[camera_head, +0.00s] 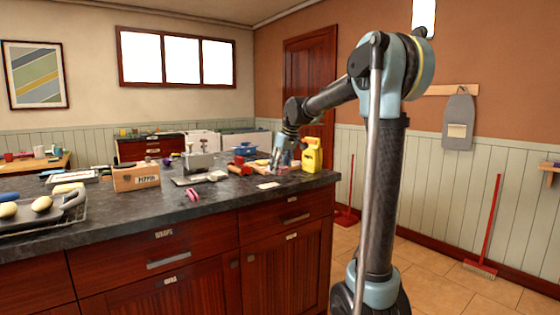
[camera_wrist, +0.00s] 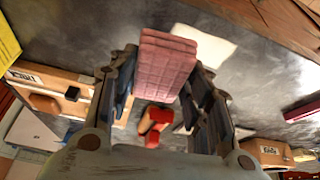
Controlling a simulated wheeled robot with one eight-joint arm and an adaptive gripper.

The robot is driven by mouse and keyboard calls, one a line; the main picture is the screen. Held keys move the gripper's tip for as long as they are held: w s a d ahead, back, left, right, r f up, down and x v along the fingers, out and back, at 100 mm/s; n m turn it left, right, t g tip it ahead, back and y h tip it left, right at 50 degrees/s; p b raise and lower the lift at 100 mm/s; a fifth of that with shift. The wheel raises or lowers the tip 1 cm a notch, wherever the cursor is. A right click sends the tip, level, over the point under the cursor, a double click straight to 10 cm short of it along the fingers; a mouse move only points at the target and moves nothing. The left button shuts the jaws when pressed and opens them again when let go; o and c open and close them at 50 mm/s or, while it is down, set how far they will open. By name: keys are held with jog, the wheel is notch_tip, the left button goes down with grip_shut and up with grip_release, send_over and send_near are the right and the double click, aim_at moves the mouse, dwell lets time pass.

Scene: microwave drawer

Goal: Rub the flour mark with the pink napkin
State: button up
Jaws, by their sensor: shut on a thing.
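My gripper (camera_head: 279,163) is low over the right end of the dark countertop, with its fingers pointing down. In the wrist view my gripper (camera_wrist: 160,72) is shut on the pink napkin (camera_wrist: 165,62), a folded, quilted pad that sticks out past the fingertips. The flour mark (camera_head: 268,185) is a pale flat patch on the counter near the front edge, just in front of the gripper. In the wrist view the flour mark (camera_wrist: 205,44) shows beside and partly behind the napkin. I cannot tell whether the napkin touches the counter.
Farther left are a metal device (camera_head: 198,160), a wooden box (camera_head: 136,177) and a pink item (camera_head: 193,195). The counter's front strip is mostly clear.

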jog(key=shift+r, duration=1.65)
